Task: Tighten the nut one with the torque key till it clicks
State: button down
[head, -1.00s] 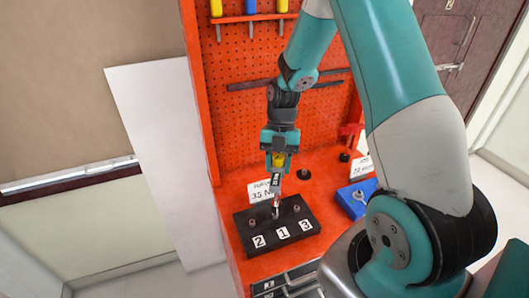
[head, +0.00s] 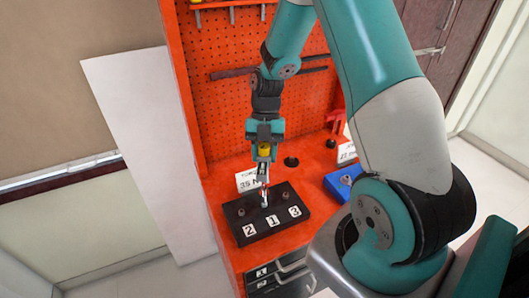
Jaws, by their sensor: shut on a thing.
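A black block (head: 276,230) lies on the orange bench with labels 2, 1 and 3 along its front edge. Nut two (head: 241,212) and nut three (head: 285,196) stand on the block at left and right. My gripper (head: 264,143) is shut on the yellow-handled torque key (head: 263,171), which hangs roughly upright. The key's lower end is at the middle position, behind label 1 (head: 272,219). Nut one is hidden by the key's end; I cannot tell how fully the key sits on it.
A white sign (head: 247,181) reading 35 N stands behind the block. A blue box (head: 341,183) and a red clamp (head: 336,124) are at the right. An orange pegboard (head: 220,100) rises behind, with hanging tools. Drawers (head: 281,275) are below.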

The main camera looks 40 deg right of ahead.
jog(key=shift+f+b, duration=1.35)
jog(key=shift+f, duration=0.4)
jog(key=m, duration=0.2)
jog(key=m+t, duration=0.1)
jog(key=shift+s+d+r+m+y, duration=0.1)
jog(key=shift+s+d+m+y, duration=0.1)
jog(key=shift+m+y, duration=0.2)
jog(key=m+t, duration=0.2)
jog(key=m, duration=0.3)
jog(key=shift+s, duration=0.2)
jog(key=m+t+b, duration=0.1)
jog(key=m+t, duration=0.1)
jog(key=m, duration=0.3)
jog(key=shift+s+a, duration=0.1)
jog(key=shift+s, duration=0.05)
jog(key=m+t, duration=0.1)
jog(key=m, duration=0.1)
jog(key=m+h+b, duration=0.1)
jog(key=m, duration=0.2)
jog(key=shift+s+a+t, duration=0.1)
jog(key=shift+s+t, duration=0.05)
jog(key=shift+t, duration=0.25)
jog(key=shift+n, duration=0.5)
jog(key=shift+r, duration=0.15)
